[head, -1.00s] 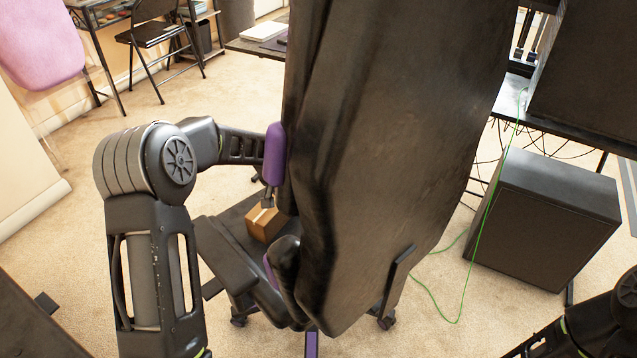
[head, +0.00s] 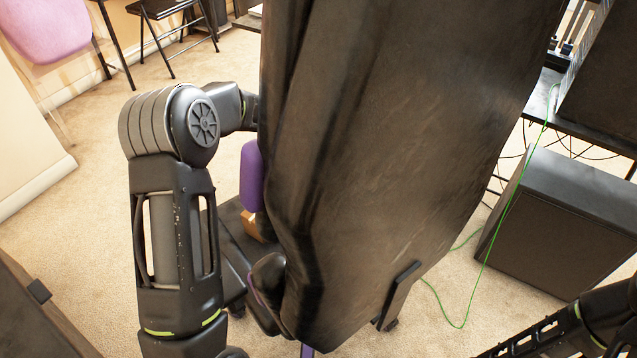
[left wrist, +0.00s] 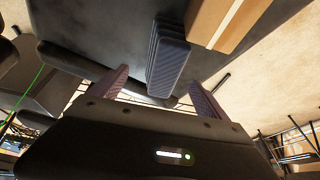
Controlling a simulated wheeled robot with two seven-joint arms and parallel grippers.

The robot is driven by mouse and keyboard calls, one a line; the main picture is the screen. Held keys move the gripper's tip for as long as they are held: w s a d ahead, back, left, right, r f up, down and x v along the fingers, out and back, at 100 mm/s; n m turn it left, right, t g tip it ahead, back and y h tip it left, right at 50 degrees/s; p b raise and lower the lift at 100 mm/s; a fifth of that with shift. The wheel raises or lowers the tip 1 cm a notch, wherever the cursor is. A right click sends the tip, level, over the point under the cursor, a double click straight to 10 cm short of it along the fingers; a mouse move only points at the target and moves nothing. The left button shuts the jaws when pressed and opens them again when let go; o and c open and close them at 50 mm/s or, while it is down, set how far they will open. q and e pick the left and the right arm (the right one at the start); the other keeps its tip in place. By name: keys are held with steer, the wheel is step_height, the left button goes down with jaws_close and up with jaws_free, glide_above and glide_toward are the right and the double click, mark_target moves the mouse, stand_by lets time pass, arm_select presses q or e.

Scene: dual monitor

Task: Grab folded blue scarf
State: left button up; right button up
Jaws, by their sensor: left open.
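The folded blue scarf (left wrist: 168,62) shows in the left wrist view as a dark blue-grey ribbed stack on the black chair seat (left wrist: 95,30). My left gripper (left wrist: 159,77) is open, with one finger on each side of the scarf's near end in that picture. I cannot tell whether the fingers touch it. In the head view the chair's large back hides the scarf and my left gripper; only my left arm shows reaching behind it. My right arm shows at the lower right, but its gripper is out of view.
A cardboard box (left wrist: 228,20) lies beside the scarf; part of it shows in the head view (head: 251,228). The tall chair back (head: 380,150) and purple-sided armrest (head: 251,175) crowd my left arm. A dark cabinet (head: 560,220) and green cable (head: 487,257) are at the right.

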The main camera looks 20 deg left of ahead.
arm_select(q)
steer(key=shift+x, duration=1.2)
steer(key=x, duration=0.2)
steer(key=b+x, duration=0.1)
steer(key=x, duration=0.2)
steer(key=shift+w+a+f, duration=0.1)
steer(key=shift+a, duration=0.15)
steer(key=c, duration=1.6)
steer(key=shift+o, duration=0.2)
step_height(320, 180, up, 10)
steer(key=shift+r+p, duration=0.1)
steer(key=shift+p, duration=0.6)
